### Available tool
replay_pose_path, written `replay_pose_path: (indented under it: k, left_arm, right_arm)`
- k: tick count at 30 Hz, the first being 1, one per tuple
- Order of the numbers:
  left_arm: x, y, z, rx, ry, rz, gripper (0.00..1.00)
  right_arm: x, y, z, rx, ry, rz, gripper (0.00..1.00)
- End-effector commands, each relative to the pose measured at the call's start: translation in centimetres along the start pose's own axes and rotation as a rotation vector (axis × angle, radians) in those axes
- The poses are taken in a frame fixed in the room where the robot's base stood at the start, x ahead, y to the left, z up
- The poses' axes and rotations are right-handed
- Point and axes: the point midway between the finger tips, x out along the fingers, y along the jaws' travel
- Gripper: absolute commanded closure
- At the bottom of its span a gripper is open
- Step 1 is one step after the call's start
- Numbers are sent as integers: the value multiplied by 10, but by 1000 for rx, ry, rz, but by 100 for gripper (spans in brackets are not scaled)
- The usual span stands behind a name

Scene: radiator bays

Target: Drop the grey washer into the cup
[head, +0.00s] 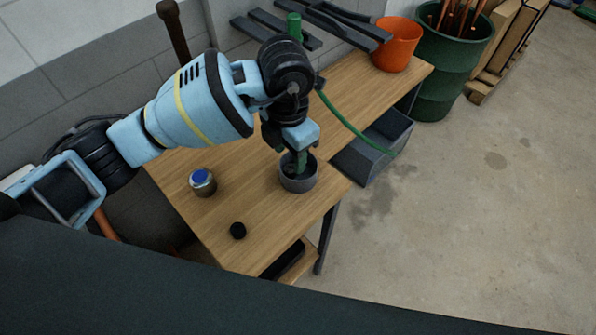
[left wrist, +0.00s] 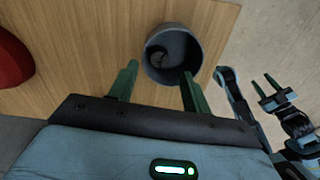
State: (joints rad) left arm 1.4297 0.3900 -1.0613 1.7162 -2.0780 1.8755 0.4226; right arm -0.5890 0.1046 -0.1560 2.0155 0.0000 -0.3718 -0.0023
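The grey cup (head: 298,183) stands upright on the wooden bench near its right edge. The left wrist view shows into the cup (left wrist: 190,45), where a dark ring-like shape (left wrist: 159,57) lies on the bottom; it looks like the grey washer. My left gripper (head: 301,162) is right above the cup, fingers pointing down.
A red round thing (left wrist: 12,72) shows in the left wrist view. A green hose (head: 345,120) hangs past the bench edge above a grey bin (head: 375,150).

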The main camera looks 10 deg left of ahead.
Motion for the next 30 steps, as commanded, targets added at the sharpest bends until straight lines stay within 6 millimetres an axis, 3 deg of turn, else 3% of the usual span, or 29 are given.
replay_pose_path:
  k: [8,21,30]
  left_arm:
    - [-8,0,0,0,-2,1,51]
    - [-70,0,0,0,-2,1,51]
    - [-78,0,0,0,1,0,51]
  right_arm:
    - [0,0,0,0,1,0,60]
    - [-1,0,-2,0,2,0,60]
    - [-1,0,-1,0,1,1,60]
